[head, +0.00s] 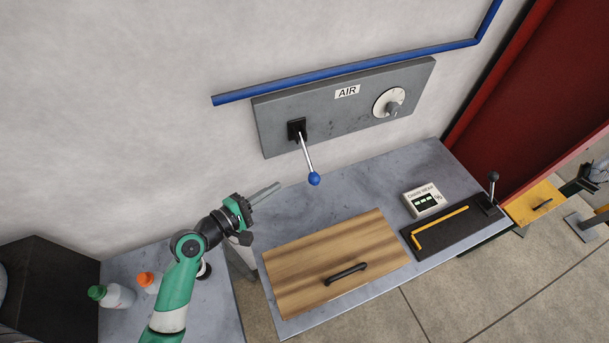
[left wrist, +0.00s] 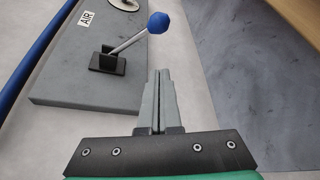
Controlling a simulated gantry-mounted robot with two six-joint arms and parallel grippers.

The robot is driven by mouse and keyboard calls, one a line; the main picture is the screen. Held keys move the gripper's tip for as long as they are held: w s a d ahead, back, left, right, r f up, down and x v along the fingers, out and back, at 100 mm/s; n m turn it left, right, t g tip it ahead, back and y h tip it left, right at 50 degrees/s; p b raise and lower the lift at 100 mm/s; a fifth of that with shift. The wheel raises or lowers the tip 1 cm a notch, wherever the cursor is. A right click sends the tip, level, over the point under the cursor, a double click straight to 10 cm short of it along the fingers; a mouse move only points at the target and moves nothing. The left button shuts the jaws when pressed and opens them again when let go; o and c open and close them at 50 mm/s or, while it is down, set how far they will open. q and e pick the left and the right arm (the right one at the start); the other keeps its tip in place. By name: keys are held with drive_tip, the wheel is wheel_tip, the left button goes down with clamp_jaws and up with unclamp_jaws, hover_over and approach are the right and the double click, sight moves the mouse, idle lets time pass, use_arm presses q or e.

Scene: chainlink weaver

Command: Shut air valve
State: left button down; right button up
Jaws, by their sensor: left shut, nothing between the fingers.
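The grey air panel (head: 345,113) is on the wall, with a white AIR label (head: 347,91). The air valve lever (head: 306,151) comes out of a black slotted base (head: 297,129) and ends in a blue ball knob (head: 314,179). In the head view the lever slants down and to the right. My left gripper (head: 278,185) is shut and empty, to the left of the knob and apart from it. In the left wrist view the closed fingertips (left wrist: 159,72) are below the blue knob (left wrist: 158,22), with the lever (left wrist: 128,42) up and to the left. My right gripper is out of view.
A white round dial (head: 389,102) is on the panel's right. Below are a grey bench with a wooden board (head: 335,262) with a black handle, a counter box (head: 425,199) and a black plate with a yellow bar (head: 440,228). Bottles (head: 112,296) stand at left.

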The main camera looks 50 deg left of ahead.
sight(308, 158)
use_arm(q)
drive_tip(key=w+d+f+p, duration=0.1)
drive_tip(key=w+d, duration=0.1)
drive_tip(key=w, duration=0.6)
drive_tip(key=shift+w, duration=0.3)
idle(0.4)
